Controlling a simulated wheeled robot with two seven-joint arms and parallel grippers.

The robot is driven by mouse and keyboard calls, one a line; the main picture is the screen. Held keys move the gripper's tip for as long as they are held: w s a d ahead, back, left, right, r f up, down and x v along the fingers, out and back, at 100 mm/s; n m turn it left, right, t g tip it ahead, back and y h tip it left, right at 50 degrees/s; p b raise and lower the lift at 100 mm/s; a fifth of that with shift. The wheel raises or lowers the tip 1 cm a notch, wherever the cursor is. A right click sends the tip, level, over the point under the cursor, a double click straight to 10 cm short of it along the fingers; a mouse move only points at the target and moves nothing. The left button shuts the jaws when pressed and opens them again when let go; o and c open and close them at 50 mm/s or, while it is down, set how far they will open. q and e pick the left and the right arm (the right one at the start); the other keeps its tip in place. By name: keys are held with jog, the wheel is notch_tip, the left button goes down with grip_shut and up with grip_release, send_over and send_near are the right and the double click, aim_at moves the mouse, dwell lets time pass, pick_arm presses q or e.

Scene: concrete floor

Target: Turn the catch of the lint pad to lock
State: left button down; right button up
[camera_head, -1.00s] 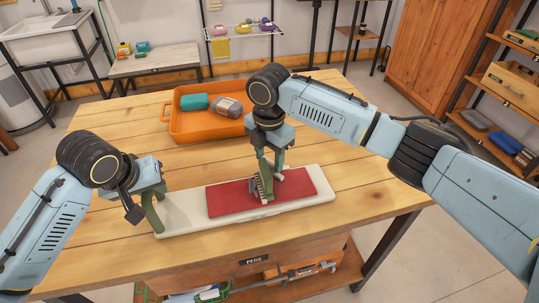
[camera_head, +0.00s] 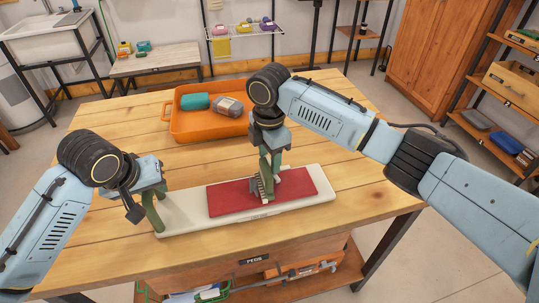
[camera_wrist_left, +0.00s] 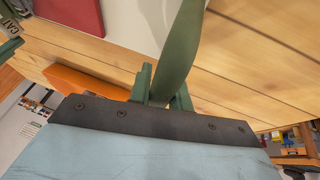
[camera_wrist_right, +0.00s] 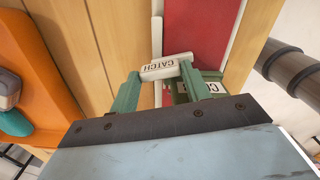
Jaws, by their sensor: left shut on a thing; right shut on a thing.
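The lint pad is a long cream board (camera_head: 322,198) with a red pad (camera_head: 228,201) on top, lying on the table. A green handle (camera_head: 152,212) rises at its left end and also shows in the left wrist view (camera_wrist_left: 180,45). My left gripper (camera_wrist_left: 164,92) is shut on this handle. My right gripper (camera_head: 268,180) is over the middle of the red pad, pointing down. In the right wrist view it is shut on a pale bar lettered CATCH (camera_wrist_right: 158,70), held between its green fingers. The catch's base is mostly hidden by the gripper.
An orange tray (camera_head: 182,130) holding a teal item (camera_head: 195,102) and a grey-brown item (camera_head: 228,107) stands behind the pad. The wooden table (camera_head: 115,125) is otherwise mostly clear.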

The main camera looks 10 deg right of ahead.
aim_at(269, 161)
jog(key=shift+a, duration=0.1)
jog(key=o, duration=1)
jog(key=shift+r, duration=0.1)
notch_tip(269, 161, up, 12)
